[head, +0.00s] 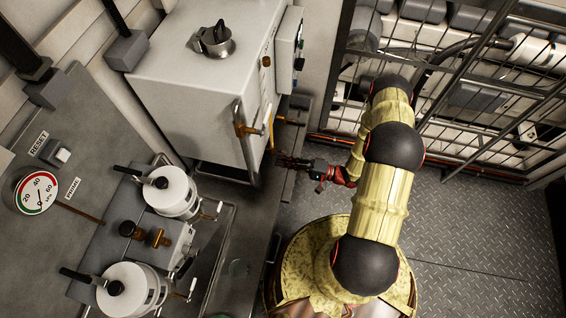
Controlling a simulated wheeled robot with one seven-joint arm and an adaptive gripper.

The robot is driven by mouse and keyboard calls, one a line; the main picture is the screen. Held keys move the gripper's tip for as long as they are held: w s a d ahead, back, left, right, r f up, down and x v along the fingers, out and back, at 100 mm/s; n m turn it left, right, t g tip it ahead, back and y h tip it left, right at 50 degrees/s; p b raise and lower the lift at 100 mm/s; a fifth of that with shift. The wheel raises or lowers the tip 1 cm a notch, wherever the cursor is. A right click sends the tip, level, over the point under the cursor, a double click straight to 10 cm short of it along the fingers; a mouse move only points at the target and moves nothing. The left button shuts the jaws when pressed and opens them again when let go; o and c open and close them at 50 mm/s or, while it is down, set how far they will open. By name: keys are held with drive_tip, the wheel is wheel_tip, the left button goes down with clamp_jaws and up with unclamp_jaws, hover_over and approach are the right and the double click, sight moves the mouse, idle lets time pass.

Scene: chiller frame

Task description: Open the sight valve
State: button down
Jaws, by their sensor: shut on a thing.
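My gripper (283,159) is small and dark in the head view, at the end of my yellow and black arm, beside the front right lower edge of the white cabinet. Its fingers point left, toward a thin brass lever (271,134) that hangs upright on the cabinet's front face. The gripper is shut at the lever's lower end, which I take to be the sight valve's handle. The fingertips are too small and dark to show the exact contact.
The white cabinet (190,80) has a brass latch (246,129) and a black top knob (214,36). Two white pots (168,192) (132,290) with black handles and a pressure gauge (37,190) are at left. A wire cage (460,90) stands behind my arm. Plate floor (470,230) is clear at right.

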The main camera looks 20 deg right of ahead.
drive_tip(key=shift+f, duration=0.15)
drive_tip(key=w+d+f+n+b, duration=0.1)
drive_tip(key=w+f+n+b, duration=0.1)
drive_tip(key=n, duration=0.7)
drive_tip(key=w+d+f+n+b, duration=0.2)
drive_tip(key=n+b, duration=0.2)
drive_tip(key=n, duration=0.5)
drive_tip(key=shift+w+f+n, duration=0.2)
drive_tip(key=shift+f+n, duration=0.15)
drive_tip(key=shift+n, duration=0.05)
drive_tip(key=shift+w+d+r, duration=0.1)
drive_tip(key=shift+w, duration=0.05)
idle(0.5)
drive_tip(key=c, duration=2.1)
unclamp_jaws()
drive_tip(key=shift+o, duration=1.3)
